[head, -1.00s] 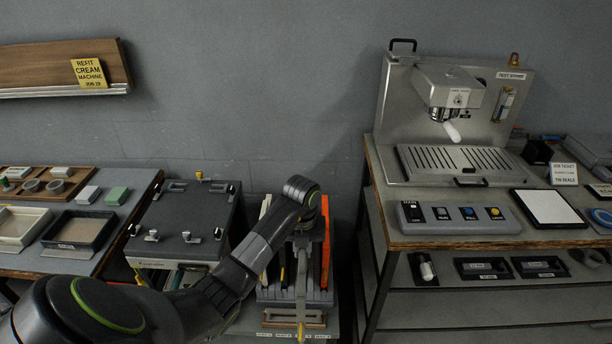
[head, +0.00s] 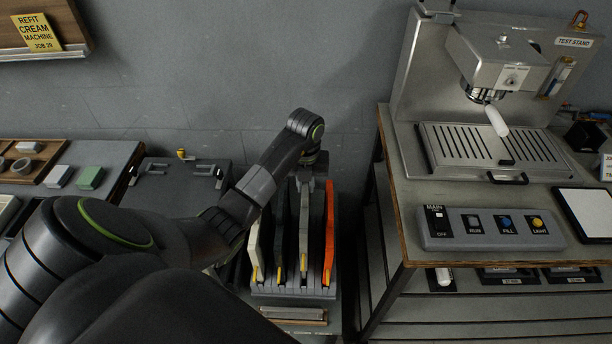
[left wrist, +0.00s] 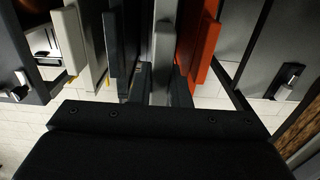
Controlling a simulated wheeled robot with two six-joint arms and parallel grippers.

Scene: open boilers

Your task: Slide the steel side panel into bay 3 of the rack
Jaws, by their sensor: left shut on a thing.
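The steel side panel (head: 305,228) is a thin upright grey plate, standing in the rack (head: 293,289) between a dark panel (head: 280,235) and an orange panel (head: 329,225). My left gripper (head: 313,182) is shut on the steel panel's upper part. In the left wrist view, the fingers (left wrist: 162,88) close on the grey steel panel (left wrist: 164,42), with the orange panel (left wrist: 203,45) to its right and the dark panel (left wrist: 124,40) to its left. How fully its lower edge sits in the slot is hidden. My right gripper is out of view.
A cream panel (head: 255,240) stands at the rack's left. A dark-topped cabinet (head: 178,183) is left of the rack. The test-stand bench (head: 400,190), with its machine (head: 490,140) and switch box (head: 490,229), stands close on the right.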

